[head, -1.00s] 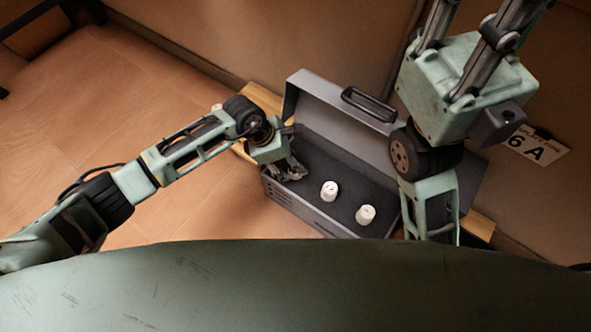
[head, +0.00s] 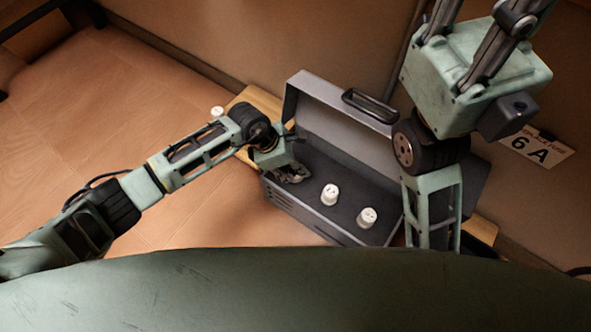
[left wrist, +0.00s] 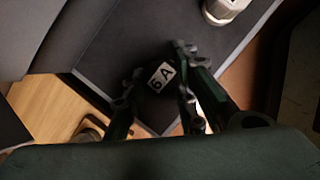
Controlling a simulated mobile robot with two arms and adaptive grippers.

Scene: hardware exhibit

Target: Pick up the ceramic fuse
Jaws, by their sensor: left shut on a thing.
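My left gripper (head: 293,176) reaches into the left end of an open grey metal case (head: 325,225). In the left wrist view its fingers (left wrist: 158,72) are closed on both sides of a small thing with a white "6 A" label, the fuse (left wrist: 162,77); its body is dark in shadow. In the head view the gripper hides it. Two white ceramic fuses stand upright on the dark case floor, a middle one (head: 329,195) and a right one (head: 367,218). Another white fuse-like piece (head: 217,112) is left of the case.
The case lid (head: 340,125) stands open at the back, with a black handle. A sign reading "6 A" (head: 537,148) is at the right. A wooden board (head: 258,98) lies under the case. My right arm is close to the case's right end.

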